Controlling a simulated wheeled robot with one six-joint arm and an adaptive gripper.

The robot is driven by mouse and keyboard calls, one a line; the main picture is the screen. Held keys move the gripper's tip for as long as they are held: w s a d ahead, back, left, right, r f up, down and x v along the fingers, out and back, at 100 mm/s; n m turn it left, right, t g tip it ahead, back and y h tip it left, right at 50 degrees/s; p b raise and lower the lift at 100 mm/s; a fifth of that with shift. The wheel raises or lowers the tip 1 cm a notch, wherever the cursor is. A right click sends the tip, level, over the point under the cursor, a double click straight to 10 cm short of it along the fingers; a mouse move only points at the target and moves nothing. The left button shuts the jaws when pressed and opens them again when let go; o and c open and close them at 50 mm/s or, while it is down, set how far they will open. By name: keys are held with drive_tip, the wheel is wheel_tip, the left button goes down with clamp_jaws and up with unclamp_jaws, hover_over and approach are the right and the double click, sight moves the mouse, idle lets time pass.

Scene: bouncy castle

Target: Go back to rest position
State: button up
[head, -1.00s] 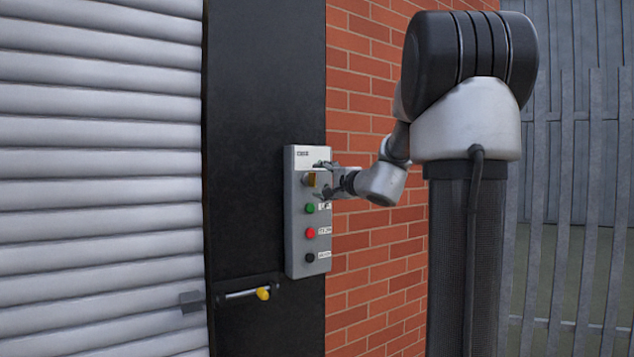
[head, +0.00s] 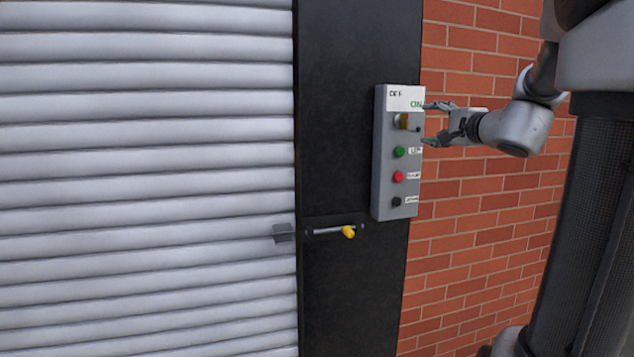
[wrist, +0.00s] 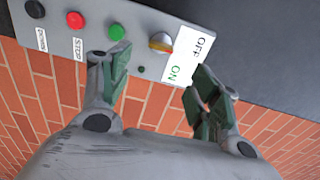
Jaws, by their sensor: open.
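My gripper (head: 432,124) is open and empty, just right of the grey control box (head: 383,205). In the wrist view my gripper (wrist: 160,90) has its two green-padded fingers spread apart, with the box edge beyond them. The box carries a brass-coloured knob (head: 402,121) under an OFF/ON label (head: 404,97), then a green button (head: 400,152), a red button (head: 398,176) and a black button (head: 397,202). In the wrist view the knob (wrist: 160,42) lies between the fingers and beyond their tips, apart from them.
A white roller shutter (head: 145,180) fills the left. A black post (head: 340,110) bears the box and a latch with a yellow handle (head: 348,232). A brick wall (head: 470,235) stands behind my arm. Open space lies in front of the shutter.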

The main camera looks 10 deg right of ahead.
drive_tip(key=s+a+f+n+g+y, duration=0.1)
drive_tip(key=s+a+f+n+g, duration=0.25)
drive_tip(key=s+f, duration=0.35)
drive_tip(key=s+a+f+n+g+y, duration=0.25)
drive_tip(key=s+f+g, duration=0.25)
drive_tip(key=f, duration=0.5)
drive_tip(key=s+a+f+n+g+h, duration=0.2)
drive_tip(key=s+n, duration=0.3)
drive_tip(key=s, duration=0.3)
drive_tip(key=s+a+f+n+g+h, duration=0.2)
drive_tip(key=s+n+g, duration=0.1)
drive_tip(key=s+n, duration=0.3)
drive_tip(key=shift+s+a+f, duration=0.15)
drive_tip(key=shift+s+a, duration=0.25)
drive_tip(key=shift+s, duration=0.7)
drive_tip(key=shift+h, duration=0.25)
